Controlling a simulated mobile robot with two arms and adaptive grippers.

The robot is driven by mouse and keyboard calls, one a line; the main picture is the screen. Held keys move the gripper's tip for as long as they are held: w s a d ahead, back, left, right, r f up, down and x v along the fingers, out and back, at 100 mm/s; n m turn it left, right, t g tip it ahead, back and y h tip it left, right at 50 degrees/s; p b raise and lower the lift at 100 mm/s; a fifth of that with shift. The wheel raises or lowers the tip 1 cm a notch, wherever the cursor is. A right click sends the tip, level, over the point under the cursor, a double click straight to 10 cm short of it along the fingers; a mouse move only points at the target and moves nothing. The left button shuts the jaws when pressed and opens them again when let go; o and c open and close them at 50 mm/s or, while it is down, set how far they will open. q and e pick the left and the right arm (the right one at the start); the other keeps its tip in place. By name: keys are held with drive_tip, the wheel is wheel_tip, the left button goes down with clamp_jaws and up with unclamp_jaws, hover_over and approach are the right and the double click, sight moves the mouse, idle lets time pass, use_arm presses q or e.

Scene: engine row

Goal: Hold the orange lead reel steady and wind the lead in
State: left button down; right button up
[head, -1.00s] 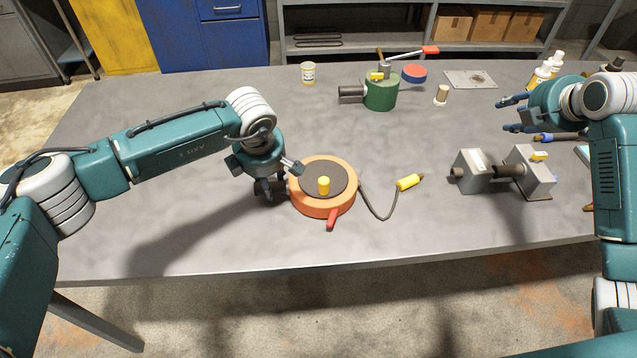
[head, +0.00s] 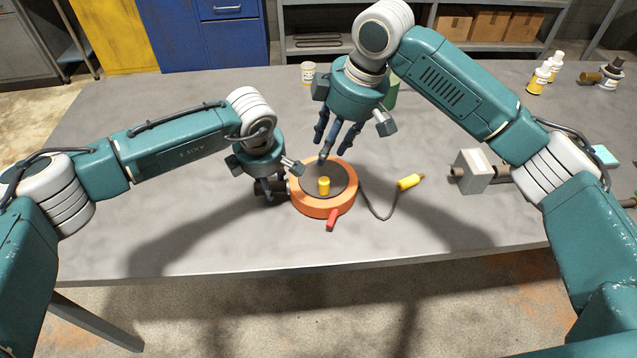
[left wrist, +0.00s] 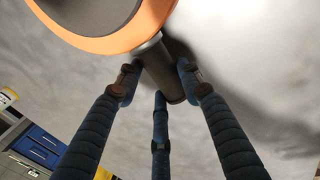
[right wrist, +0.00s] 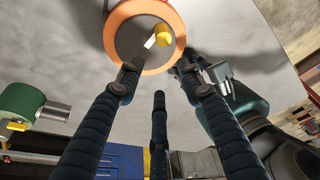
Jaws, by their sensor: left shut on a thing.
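The orange lead reel (head: 322,209) lies flat on the table, with a dark disc on top and a yellow knob (head: 323,185) standing off-centre on the disc. A red tab (head: 331,224) sticks out at its front. A dark lead runs from its right side to a yellow plug (head: 410,182) on the table. My left gripper (head: 272,188) is shut on the reel's dark side handle (left wrist: 162,72). My right gripper (head: 331,150) is over the reel's back edge, fingers down, spread and empty; in the right wrist view the knob (right wrist: 162,35) lies beyond the fingertips.
A green device (head: 391,93) stands behind my right gripper, partly hidden. A grey block fixture (head: 475,170) sits to the right, partly behind my right arm. A small tin (head: 308,73) and bottles (head: 540,80) stand at the back. The front left table is clear.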

sight(325, 181)
drive_tip(key=shift+s+a+f+g+h, duration=0.15)
drive_tip(key=shift+s+a+g+h, duration=0.2)
drive_tip(key=shift+s, duration=0.35)
drive_tip(key=shift+s+f+m, duration=0.15)
drive_tip(key=shift+m, duration=0.15)
drive_tip(key=shift+s+d+x, duration=0.15)
drive_tip(key=shift+d+x, duration=0.1)
drive_tip(key=shift+x, duration=1.2)
drive_tip(key=shift+s+d+x, duration=0.1)
drive_tip(key=shift+d+x, duration=0.15)
drive_tip(key=shift+x, duration=1.15)
drive_tip(key=shift+s+d+x, duration=0.15)
drive_tip(key=shift+d+x, duration=0.15)
drive_tip(key=shift+x, duration=1.15)
drive_tip(key=shift+f, duration=0.2)
drive_tip(key=c, duration=0.8)
